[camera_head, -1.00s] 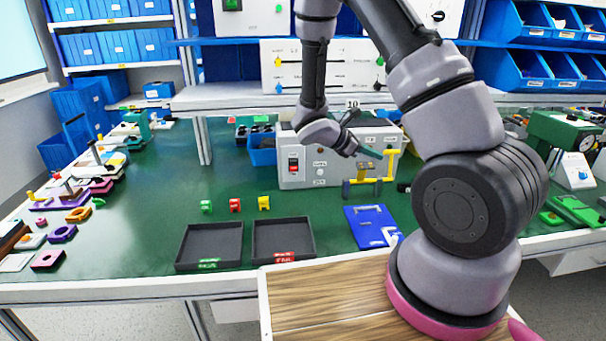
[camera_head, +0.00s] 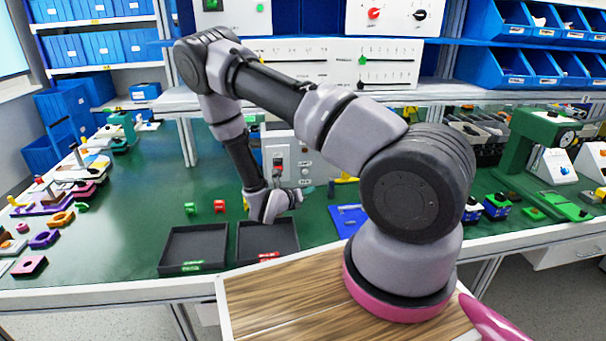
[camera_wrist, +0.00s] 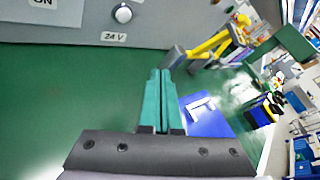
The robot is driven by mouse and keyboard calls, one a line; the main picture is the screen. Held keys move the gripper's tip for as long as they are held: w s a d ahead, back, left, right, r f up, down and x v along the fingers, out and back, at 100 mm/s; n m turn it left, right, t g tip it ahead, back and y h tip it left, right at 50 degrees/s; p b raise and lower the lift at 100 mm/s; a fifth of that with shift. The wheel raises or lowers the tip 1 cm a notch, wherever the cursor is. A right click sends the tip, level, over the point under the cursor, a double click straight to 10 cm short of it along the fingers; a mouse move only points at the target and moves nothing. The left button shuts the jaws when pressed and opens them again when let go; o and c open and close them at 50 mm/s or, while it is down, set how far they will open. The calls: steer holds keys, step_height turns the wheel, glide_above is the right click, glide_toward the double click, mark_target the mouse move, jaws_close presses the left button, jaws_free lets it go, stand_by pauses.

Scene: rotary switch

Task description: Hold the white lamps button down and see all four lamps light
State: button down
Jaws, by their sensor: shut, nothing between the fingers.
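A grey box (camera_head: 318,150) stands on the green table behind my arm, with a red switch (camera_head: 280,172) and small round white fittings on its front. In the wrist view, a round white knob (camera_wrist: 122,13) is on the grey front above a "24 V" label (camera_wrist: 114,37); I cannot tell whether it is the lamps button. My gripper (camera_wrist: 160,72) has teal fingers, shut and empty, over the table in front of the box, apart from the knob. In the head view my gripper end (camera_head: 298,198) is small. My arm hides the box's right side; I see no lit lamps.
A yellow part (camera_wrist: 208,45) stands right of the fingers, near the box. A blue plate (camera_head: 347,220) lies on the table. Two black trays (camera_head: 194,248) are at the front, with small green and red blocks (camera_head: 219,206) behind them. The table's left middle is clear.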

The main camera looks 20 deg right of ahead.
mark_target(305, 172)
steer(key=shift+w, duration=0.1)
steer(key=shift+w+d, duration=0.3)
steer(key=shift+w, duration=1.1)
steer(key=shift+w+d, duration=0.35)
steer(key=shift+w, duration=1.05)
steer(key=shift+w+d, duration=0.3)
steer(key=shift+w, duration=1.1)
steer(key=shift+w, duration=0.4)
steer(key=shift+w+d, duration=0.15)
steer(key=shift+w, duration=0.25)
stand_by(2.9)
